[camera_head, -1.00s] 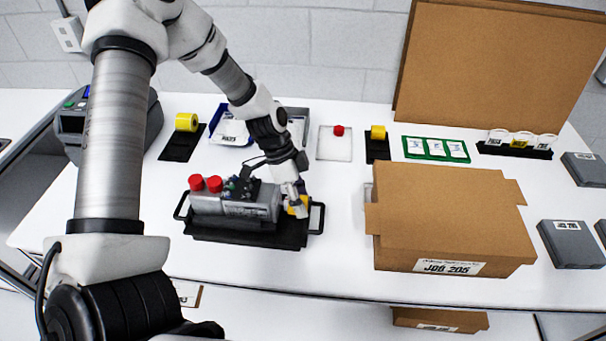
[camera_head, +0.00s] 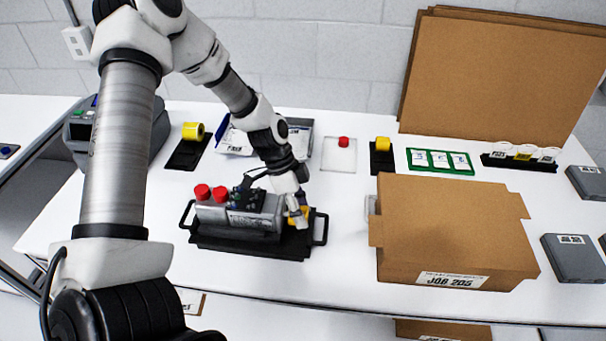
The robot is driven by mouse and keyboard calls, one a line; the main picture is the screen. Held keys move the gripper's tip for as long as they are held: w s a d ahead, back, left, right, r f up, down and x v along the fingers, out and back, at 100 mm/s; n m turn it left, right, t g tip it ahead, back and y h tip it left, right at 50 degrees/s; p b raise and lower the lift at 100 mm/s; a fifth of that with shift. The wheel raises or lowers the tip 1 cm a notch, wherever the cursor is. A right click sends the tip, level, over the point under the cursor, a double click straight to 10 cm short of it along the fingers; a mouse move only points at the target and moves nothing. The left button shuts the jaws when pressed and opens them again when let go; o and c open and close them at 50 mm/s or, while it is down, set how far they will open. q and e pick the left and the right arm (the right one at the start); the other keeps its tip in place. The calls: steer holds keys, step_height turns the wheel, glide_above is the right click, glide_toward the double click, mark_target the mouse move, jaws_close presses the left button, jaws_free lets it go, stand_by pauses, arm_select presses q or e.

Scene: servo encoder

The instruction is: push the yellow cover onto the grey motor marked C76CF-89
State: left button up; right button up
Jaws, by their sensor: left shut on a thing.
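The grey motor (camera_head: 213,213) lies in a black tray (camera_head: 245,247) with handles, near the front of the table. It has two red caps on its left part and a dark connector block on top; its label is too small to read. The yellow cover (camera_head: 304,214) is at the motor's right end. My left gripper (camera_head: 300,219) reaches down there and is shut on the yellow cover, partly hiding it. I cannot tell whether cover and motor touch. My right gripper is not in view.
A cardboard box (camera_head: 450,225) marked JOB 205 stands to the right of the tray, with a clear strip of table between. Behind are a yellow roll (camera_head: 193,131) on a black stand, a second yellow roll (camera_head: 382,144), a green card holder (camera_head: 441,161) and a clear plate with a red cap (camera_head: 343,142).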

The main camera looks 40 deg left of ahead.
arm_select(q)
steer(key=shift+s+a+p, duration=0.25)
steer(key=shift+a+p, duration=0.15)
steer(key=shift+p, duration=0.1)
stand_by(1.2)
steer(key=o, duration=0.8)
steer(key=v, duration=1.2)
steer(key=shift+f, duration=0.1)
